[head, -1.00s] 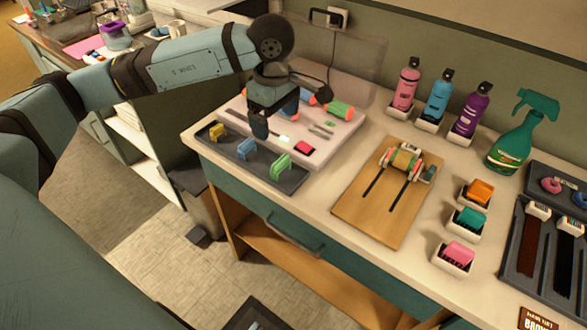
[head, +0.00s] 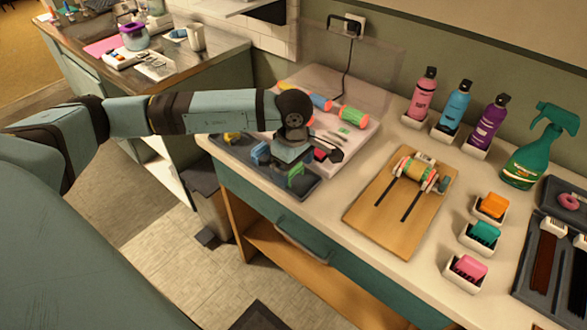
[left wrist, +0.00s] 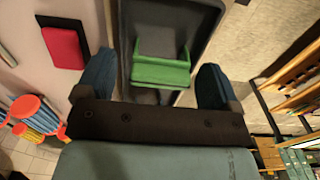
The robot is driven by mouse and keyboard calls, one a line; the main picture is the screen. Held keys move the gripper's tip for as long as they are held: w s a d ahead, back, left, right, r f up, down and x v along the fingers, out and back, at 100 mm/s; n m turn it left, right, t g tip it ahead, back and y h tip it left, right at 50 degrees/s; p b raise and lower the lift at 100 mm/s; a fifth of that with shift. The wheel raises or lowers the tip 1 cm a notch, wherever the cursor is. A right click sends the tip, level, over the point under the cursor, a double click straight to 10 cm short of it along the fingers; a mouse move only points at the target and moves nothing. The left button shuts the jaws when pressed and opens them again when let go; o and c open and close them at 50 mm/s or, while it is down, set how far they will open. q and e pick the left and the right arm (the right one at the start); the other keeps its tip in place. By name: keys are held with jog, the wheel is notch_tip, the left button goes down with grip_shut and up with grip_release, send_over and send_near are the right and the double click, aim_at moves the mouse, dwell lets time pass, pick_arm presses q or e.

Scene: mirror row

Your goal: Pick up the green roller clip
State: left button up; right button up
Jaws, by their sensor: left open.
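The green roller clip (head: 296,177) stands in the right end of the dark tray (head: 312,188) at the counter's front left edge. It also shows in the left wrist view (left wrist: 162,70), lying between and slightly beyond the two blue fingertips, with a gap on each side. My left gripper (head: 291,166) is open and empty, right over the clip and partly hiding it in the head view. Its jaws (left wrist: 154,76) show spread in the wrist view. A blue clip (head: 260,153) and a yellow clip (head: 232,138) stand in the same tray, partly covered by my arm. My right gripper is not in view.
Behind the tray, a pale board (head: 358,140) holds a red block (head: 321,155) and rollers (head: 353,115). A wooden board (head: 388,228) with a roller lies to the right. Several bottles and small colored blocks in holders stand farther right.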

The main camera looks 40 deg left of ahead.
pick_arm(q)
jog(key=c, duration=1)
